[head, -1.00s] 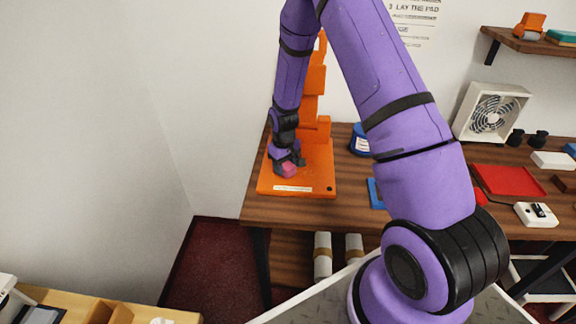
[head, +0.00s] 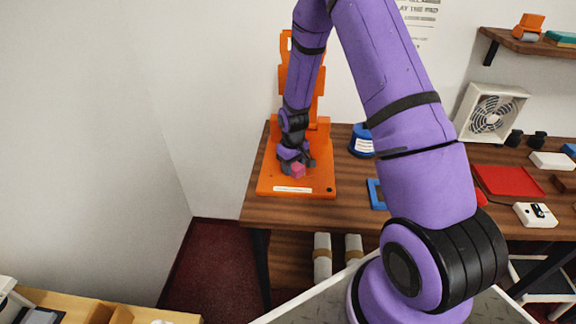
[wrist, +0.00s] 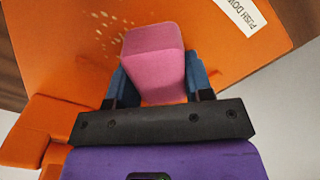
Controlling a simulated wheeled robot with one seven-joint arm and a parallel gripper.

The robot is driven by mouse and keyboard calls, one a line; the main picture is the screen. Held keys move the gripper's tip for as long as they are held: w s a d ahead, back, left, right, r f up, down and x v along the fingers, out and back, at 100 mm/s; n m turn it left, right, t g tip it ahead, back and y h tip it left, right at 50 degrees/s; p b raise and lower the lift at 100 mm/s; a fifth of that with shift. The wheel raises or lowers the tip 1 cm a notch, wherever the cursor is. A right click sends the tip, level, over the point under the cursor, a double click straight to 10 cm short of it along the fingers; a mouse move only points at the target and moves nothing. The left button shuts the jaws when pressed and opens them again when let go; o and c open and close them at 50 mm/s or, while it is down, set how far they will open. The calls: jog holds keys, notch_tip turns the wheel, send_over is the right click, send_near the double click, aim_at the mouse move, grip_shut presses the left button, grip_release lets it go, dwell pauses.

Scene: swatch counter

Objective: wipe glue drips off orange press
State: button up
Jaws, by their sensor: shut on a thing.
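The orange press (head: 265,184) stands at the left end of the wooden counter, its flat base in front and its upright part behind my arm. My gripper (head: 297,165) is shut on a pink block-shaped pad (head: 298,171), low over the middle of the base. In the wrist view, the pink pad (wrist: 152,40) sits between the blue fingertips of my gripper (wrist: 158,80). Pale glue drips (wrist: 108,22) speckle the orange base (wrist: 60,45) beside the pad, to its upper left. I cannot tell whether the pad touches the base.
A white label (head: 292,189) lies on the base's front edge. To the right on the counter (head: 350,205) are a blue tub (head: 361,141), a blue frame (head: 376,194), a red tray (head: 508,181) and a white fan (head: 491,113). A wall stands close on the left.

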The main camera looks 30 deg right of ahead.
aim_at(304, 167)
jog(key=shift+s+d+f, duration=0.1)
jog(key=shift+s+d, duration=0.45)
jog(key=shift+d, duration=0.2)
jog(key=shift+s+d+f, duration=0.1)
jog(key=shift+s+d, duration=0.4)
jog(key=shift+d, duration=0.25)
jog(key=shift+s+d+r, duration=0.1)
jog(key=shift+s+d, duration=0.4)
jog(key=shift+d, duration=0.25)
jog(key=shift+s+d+r, duration=0.1)
jog(key=shift+s+d, duration=0.4)
jog(key=shift+d, duration=0.25)
jog(key=shift+r, duration=2.95)
notch_tip(304, 167, up, 3)
